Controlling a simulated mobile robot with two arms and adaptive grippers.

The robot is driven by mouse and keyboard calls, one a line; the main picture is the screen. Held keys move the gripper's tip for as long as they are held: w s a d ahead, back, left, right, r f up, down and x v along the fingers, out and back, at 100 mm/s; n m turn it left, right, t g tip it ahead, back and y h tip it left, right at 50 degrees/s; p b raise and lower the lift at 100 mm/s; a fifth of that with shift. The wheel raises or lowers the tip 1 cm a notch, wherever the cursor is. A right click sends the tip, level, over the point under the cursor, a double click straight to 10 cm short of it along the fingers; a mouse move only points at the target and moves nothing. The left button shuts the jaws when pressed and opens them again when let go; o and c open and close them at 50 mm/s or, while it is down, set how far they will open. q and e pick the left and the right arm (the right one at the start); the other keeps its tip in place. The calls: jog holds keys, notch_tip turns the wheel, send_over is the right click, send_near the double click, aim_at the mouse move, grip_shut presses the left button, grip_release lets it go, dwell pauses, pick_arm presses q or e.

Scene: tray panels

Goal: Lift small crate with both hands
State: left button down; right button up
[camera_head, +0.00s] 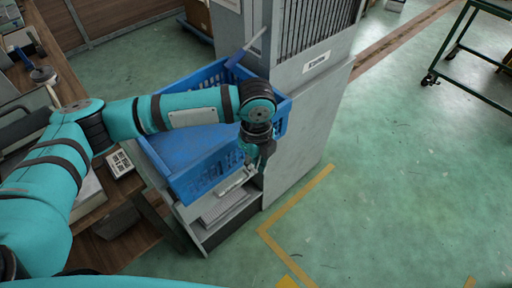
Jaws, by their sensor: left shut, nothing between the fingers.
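The small crate (212,172) is blue plastic with slotted walls. It sits on top of a grey cabinet in the middle left of the head view. My left arm reaches across above it and hides part of its inside and far wall. My left gripper (262,160) points down at the crate's right end, close to its near right corner. It is shut and holds nothing. I cannot tell whether it touches the crate wall. My right gripper is out of the picture.
A tall grey cabinet (312,100) stands right behind the crate. A wooden desk (100,245) with a keypad (120,163) is at the left. A green-framed cart (458,40) stands at the far right. The green floor (400,190) between is clear, with yellow lines.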

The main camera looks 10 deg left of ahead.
pick_arm(q)
jog(key=shift+w+a+p, duration=0.25)
jog(key=shift+w+a, duration=0.35)
jog(key=shift+a, duration=0.25)
jog(key=shift+w+a+p, duration=0.2)
jog(key=shift+w+a, duration=0.4)
jog(key=shift+a, duration=0.2)
jog(key=shift+r, duration=0.1)
jog(key=shift+w+a+p, duration=0.55)
jog(key=shift+a+p, duration=0.2)
jog(key=shift+p, duration=0.05)
